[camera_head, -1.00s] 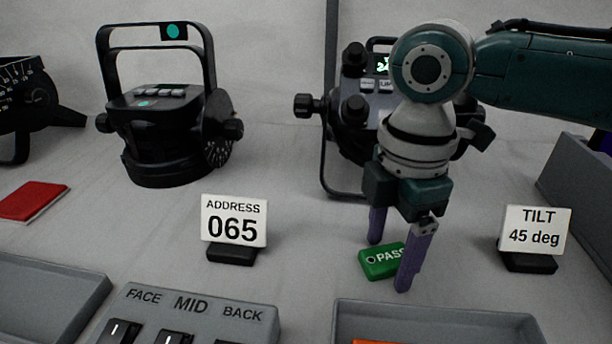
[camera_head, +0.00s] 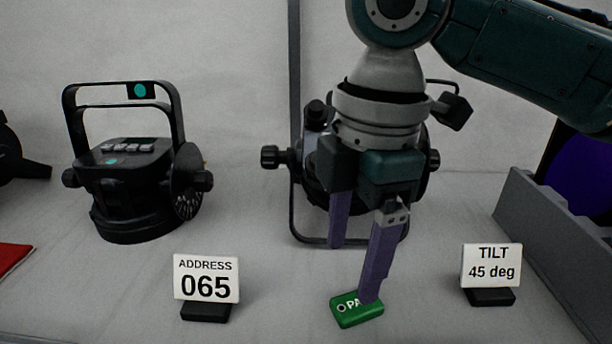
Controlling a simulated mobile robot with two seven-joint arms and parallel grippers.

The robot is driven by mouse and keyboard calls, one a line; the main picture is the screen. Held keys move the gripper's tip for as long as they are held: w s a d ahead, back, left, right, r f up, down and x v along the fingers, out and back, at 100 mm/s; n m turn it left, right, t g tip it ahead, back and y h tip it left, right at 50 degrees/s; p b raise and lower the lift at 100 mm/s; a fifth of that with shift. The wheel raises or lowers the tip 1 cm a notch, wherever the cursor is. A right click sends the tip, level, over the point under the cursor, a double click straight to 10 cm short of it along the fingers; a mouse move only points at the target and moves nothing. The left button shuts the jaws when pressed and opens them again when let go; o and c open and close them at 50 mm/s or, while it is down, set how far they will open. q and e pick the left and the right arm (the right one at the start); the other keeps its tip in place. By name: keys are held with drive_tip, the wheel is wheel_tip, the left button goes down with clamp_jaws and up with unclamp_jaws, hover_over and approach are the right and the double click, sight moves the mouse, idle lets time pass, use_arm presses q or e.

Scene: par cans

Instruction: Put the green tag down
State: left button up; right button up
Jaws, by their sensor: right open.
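The green tag (camera_head: 357,314), with white lettering partly hidden by a finger, lies flat on the grey table in front of the par can at centre right. My right gripper (camera_head: 352,270) comes down from the upper right. Its two purple fingers are apart with nothing between them. The nearer finger overlaps the tag in the picture, and I cannot tell whether it touches. The farther finger ends behind and above the tag. My left gripper does not show.
A black par can (camera_head: 135,180) stands at left; another (camera_head: 312,165) stands partly behind my right gripper. An address sign (camera_head: 206,283) and a tilt sign (camera_head: 491,268) flank the tag. A grey bin (camera_head: 545,255) is at right and a red item (camera_head: 12,257) at the left edge.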

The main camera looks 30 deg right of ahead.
drive_tip(key=s+a+f+m, duration=0.1)
drive_tip(key=s+a, duration=0.1)
drive_tip(key=s+a+f+m+t+y, duration=0.1)
drive_tip(key=s+a+f+m, duration=0.1)
drive_tip(key=a, duration=0.1)
drive_tip(key=s+a+f+m+y, duration=0.1)
drive_tip(key=s+a+f, duration=0.1)
drive_tip(key=shift+s+a+t, duration=0.15)
drive_tip(key=shift+a+t, duration=0.05)
drive_tip(key=shift+t, duration=0.1)
drive_tip(key=s+m, duration=0.1)
drive_tip(key=s+d+m, duration=0.1)
drive_tip(key=m, duration=0.1)
drive_tip(key=s+m+t, duration=0.1)
drive_tip(key=shift+s+d+f+m, duration=0.15)
drive_tip(key=shift+s+f+m, duration=0.15)
drive_tip(key=shift+f+m, duration=0.1)
drive_tip(key=s+d+m+h, duration=0.1)
drive_tip(key=s+d+m, duration=0.1)
drive_tip(key=d, duration=0.1)
drive_tip(key=s+d+m+h, duration=0.1)
drive_tip(key=s+d+m, duration=0.1)
drive_tip(key=s+m, duration=0.1)
drive_tip(key=shift+d+f+t, duration=0.15)
drive_tip(key=shift+d+t, duration=0.15)
drive_tip(key=shift+d, duration=0.1)
